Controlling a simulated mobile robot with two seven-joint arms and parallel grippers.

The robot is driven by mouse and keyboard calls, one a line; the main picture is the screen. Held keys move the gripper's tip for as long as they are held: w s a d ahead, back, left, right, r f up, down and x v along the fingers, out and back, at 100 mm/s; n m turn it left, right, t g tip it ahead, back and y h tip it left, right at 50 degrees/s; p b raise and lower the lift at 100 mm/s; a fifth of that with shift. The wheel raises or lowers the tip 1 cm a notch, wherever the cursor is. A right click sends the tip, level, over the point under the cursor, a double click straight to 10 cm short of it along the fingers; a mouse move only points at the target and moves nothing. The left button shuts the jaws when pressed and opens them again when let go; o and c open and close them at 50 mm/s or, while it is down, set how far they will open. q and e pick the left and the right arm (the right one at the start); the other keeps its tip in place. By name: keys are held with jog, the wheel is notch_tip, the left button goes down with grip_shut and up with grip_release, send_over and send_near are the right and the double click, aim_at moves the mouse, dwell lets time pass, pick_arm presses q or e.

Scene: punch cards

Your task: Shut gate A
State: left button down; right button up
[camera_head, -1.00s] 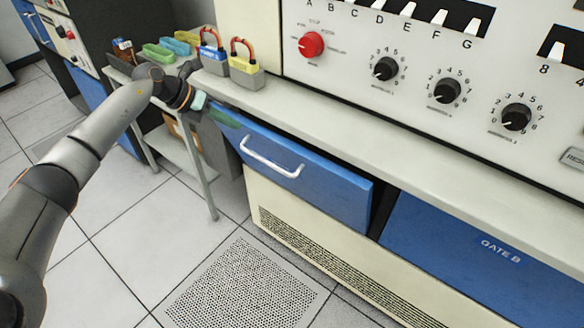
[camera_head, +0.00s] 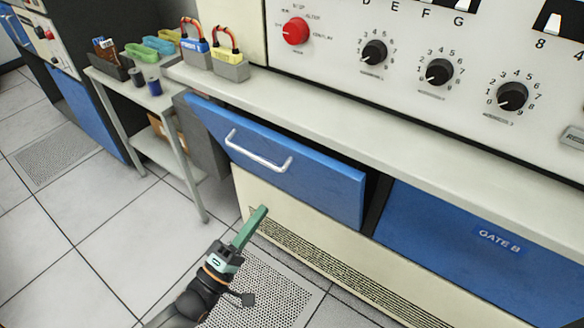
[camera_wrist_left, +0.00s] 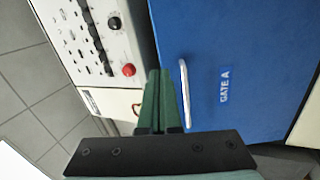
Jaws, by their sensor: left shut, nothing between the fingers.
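Gate A (camera_head: 310,183) is a blue panel with a white bar handle (camera_head: 258,152), left of gate B (camera_head: 480,250) in the head view. Gate A is tilted out at its top, with a dark gap under the counter. In the left wrist view, gate A (camera_wrist_left: 235,50) carries its label, and its handle (camera_wrist_left: 184,95) stands just right of the fingers. My left gripper (camera_head: 262,210) has green fingers, shut and empty, in front of and below gate A, apart from it in the head view. It also shows in the wrist view (camera_wrist_left: 159,85). My right gripper is not in view.
A white counter (camera_head: 300,112) runs above the gates, below a panel with a red knob (camera_head: 296,31) and black knobs. Two padlock blocks (camera_head: 230,66) stand at its left end. A small side table (camera_head: 170,105) holds coloured trays.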

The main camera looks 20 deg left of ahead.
pick_arm(q)
jog(key=n+y, duration=0.1)
jog(key=n, duration=0.1)
jog(key=p, duration=0.1)
send_near(299, 155)
jog(key=x, duration=0.6)
jog(key=shift+w+f, duration=0.1)
jog(key=shift+w, duration=0.05)
jog(key=shift+w+d, duration=0.15)
jog(key=shift+w, duration=0.15)
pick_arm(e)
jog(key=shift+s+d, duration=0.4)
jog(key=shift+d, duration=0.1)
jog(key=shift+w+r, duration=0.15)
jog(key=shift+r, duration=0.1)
